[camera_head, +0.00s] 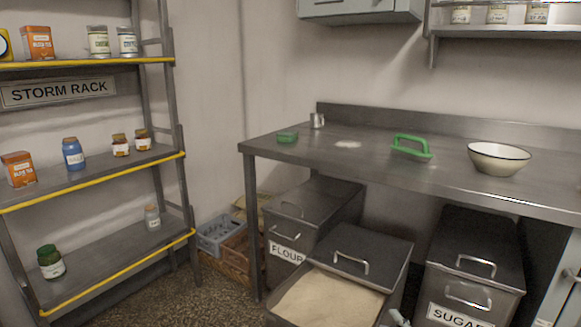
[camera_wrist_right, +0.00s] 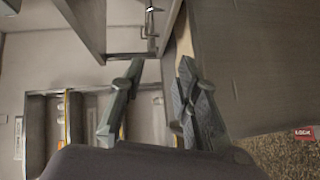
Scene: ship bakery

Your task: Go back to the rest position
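My right gripper (camera_wrist_right: 152,100) shows in the right wrist view. Its two fingers stand apart with nothing between them, so it is open and empty. Beyond the fingers are grey panels and metal edges; none of them is between the fingertips. My left gripper is not in the head view or the wrist view. A small pale metallic piece (camera_head: 398,318) shows at the bottom edge of the head view, beside the open bin; I cannot tell what it is.
A steel counter (camera_head: 370,177) holds a white bowl (camera_head: 498,158) and a green-handled tool (camera_head: 411,147). Below stand a FLOUR bin (camera_head: 312,214), an open bin (camera_head: 375,247) of pale powder and a SUGAR bin (camera_head: 474,260). A storm rack (camera_head: 85,185) with jars stands left.

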